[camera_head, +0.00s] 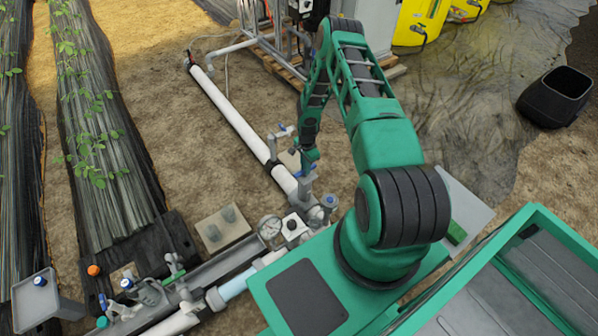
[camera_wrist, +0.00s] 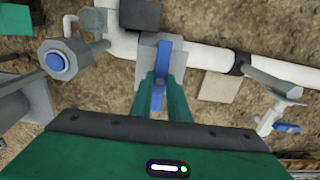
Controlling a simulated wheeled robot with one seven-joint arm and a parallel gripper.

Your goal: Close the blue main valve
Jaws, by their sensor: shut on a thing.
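The blue main valve's handle (camera_wrist: 160,75) is a narrow blue lever on a grey valve body (camera_wrist: 148,52), set on the white pipe (camera_wrist: 208,57). In the wrist view the lever stands across the line of the pipe. My gripper (camera_wrist: 162,88) has its two green fingers on either side of the lever, shut on it. In the head view my gripper (camera_head: 307,160) reaches down to the valve, where a bit of the blue handle (camera_head: 298,174) shows. The fingers and arm hide part of the valve there.
A branch with a small blue lever (camera_wrist: 286,127) is at right in the wrist view. A grey fitting with a round blue cap (camera_wrist: 57,62) is at left. A round gauge (camera_head: 269,227) and more fittings stand nearby. A black bin (camera_head: 556,98) is far right.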

